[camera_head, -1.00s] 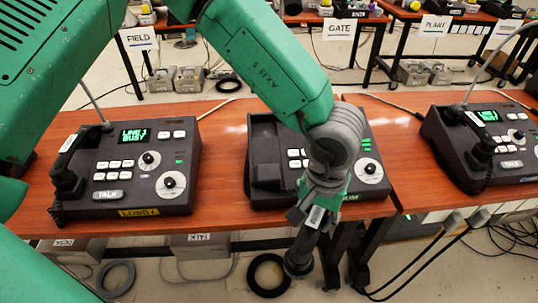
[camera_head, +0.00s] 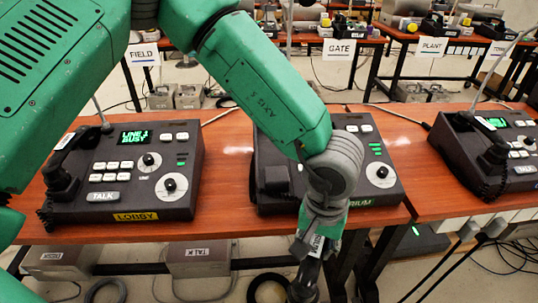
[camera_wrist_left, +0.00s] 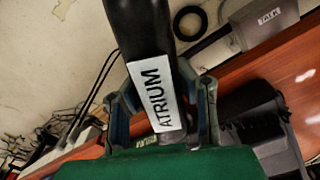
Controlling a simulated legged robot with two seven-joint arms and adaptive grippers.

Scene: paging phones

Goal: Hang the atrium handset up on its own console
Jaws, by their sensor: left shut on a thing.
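The atrium handset (camera_head: 304,289) is dark, with a white tag reading ATRIUM in the left wrist view (camera_wrist_left: 140,30). My left gripper (camera_head: 317,240) is shut around its middle and holds it off the console, at the front edge of the table. The wrist view shows the fingers (camera_wrist_left: 163,95) on both sides of the handset. The atrium console (camera_head: 270,192) is the middle dark console on the near table, with a green label partly hidden by my arm. Its cradle side, at the left, shows no handset. It also shows in the wrist view (camera_wrist_left: 262,128). My right gripper is not in view.
The LOBBY console (camera_head: 135,190) stands left with its handset on it. Another console (camera_head: 490,150) with a handset stands right. Grey boxes (camera_head: 200,257) and cables lie below the front edge. Bare wood (camera_head: 228,170) separates the LOBBY and atrium consoles.

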